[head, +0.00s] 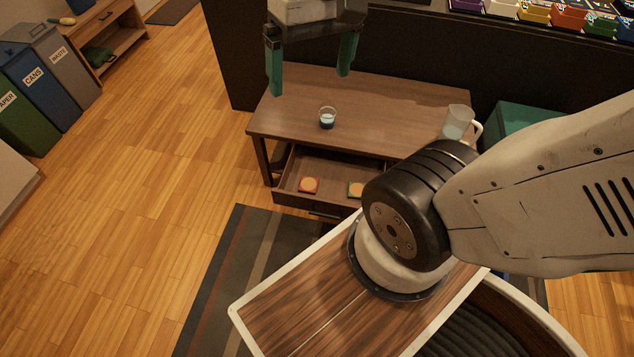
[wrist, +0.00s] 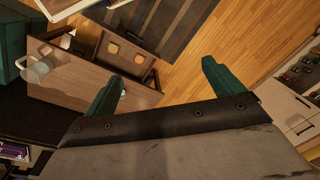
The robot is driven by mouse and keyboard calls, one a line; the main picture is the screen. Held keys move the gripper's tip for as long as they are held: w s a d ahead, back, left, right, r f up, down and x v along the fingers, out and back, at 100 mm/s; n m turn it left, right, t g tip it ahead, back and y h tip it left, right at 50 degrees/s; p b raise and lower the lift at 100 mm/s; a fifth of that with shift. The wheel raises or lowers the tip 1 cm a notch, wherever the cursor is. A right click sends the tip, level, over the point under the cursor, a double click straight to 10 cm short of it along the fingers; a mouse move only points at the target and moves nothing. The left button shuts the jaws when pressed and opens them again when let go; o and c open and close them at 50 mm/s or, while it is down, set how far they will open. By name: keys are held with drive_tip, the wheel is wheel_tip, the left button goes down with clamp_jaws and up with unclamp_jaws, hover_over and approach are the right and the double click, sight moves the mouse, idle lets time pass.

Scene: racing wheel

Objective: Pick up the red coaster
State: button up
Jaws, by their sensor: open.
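The red coaster (head: 309,185) lies flat in the open drawer (head: 290,190) under the wooden table (head: 400,100), on the drawer's left side in the head view. A second coaster (head: 355,190), greenish with an orange centre, lies to its right, beside my arm. In the wrist view both coasters show small in the drawer; the one on the right (wrist: 139,59) appears to be the red one. My gripper (head: 310,82) is open and empty, high above the table's back left, well apart from the coasters. Its two green fingers also show in the wrist view (wrist: 163,70).
A glass with bluish liquid (head: 327,118) stands on the tabletop, and a clear pitcher (head: 457,122) stands at its right end. A green box (head: 520,125) is right of the table. Bins (head: 50,75) stand far left. Wooden floor (head: 150,200) is clear at left.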

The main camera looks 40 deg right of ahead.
drive_tip(key=w+d+f+m+y, duration=0.1)
drive_tip(key=w+f+m+y, duration=0.15)
drive_tip(key=w, duration=0.35)
drive_tip(key=w+d+f+m+g+y, duration=0.1)
drive_tip(key=w+f, duration=0.2)
drive_tip(key=w, duration=0.3)
drive_tip(key=w+d+f+m+y, duration=0.2)
drive_tip(key=w+f, duration=0.1)
drive_tip(key=w, duration=0.3)
drive_tip(key=w+d+f+m+t+y, duration=0.1)
drive_tip(key=w+d+f+m+y, duration=0.15)
drive_tip(key=w+d+f, duration=0.4)
drive_tip(key=w+d+f+m+t+y, duration=0.1)
drive_tip(key=w+d+f+m, duration=0.2)
drive_tip(key=f, duration=0.7)
drive_tip(key=m+t+h, duration=0.1)
drive_tip(key=m+t, duration=0.8)
drive_tip(key=m, duration=0.7)
approach(308, 184)
drive_tip(key=shift+w+a+r, duration=0.2)
drive_tip(key=shift+a+r, duration=0.05)
drive_tip(key=shift+r, duration=0.5)
drive_tip(key=shift+h, duration=0.4)
drive_tip(key=x, duration=0.3)
drive_tip(key=f+x, duration=0.1)
drive_tip(key=x, duration=0.3)
drive_tip(key=shift+f, duration=0.2)
drive_tip(key=shift+w+a+f, duration=0.1)
drive_tip(key=shift+a, duration=0.05)
drive_tip(key=c, duration=1.1)
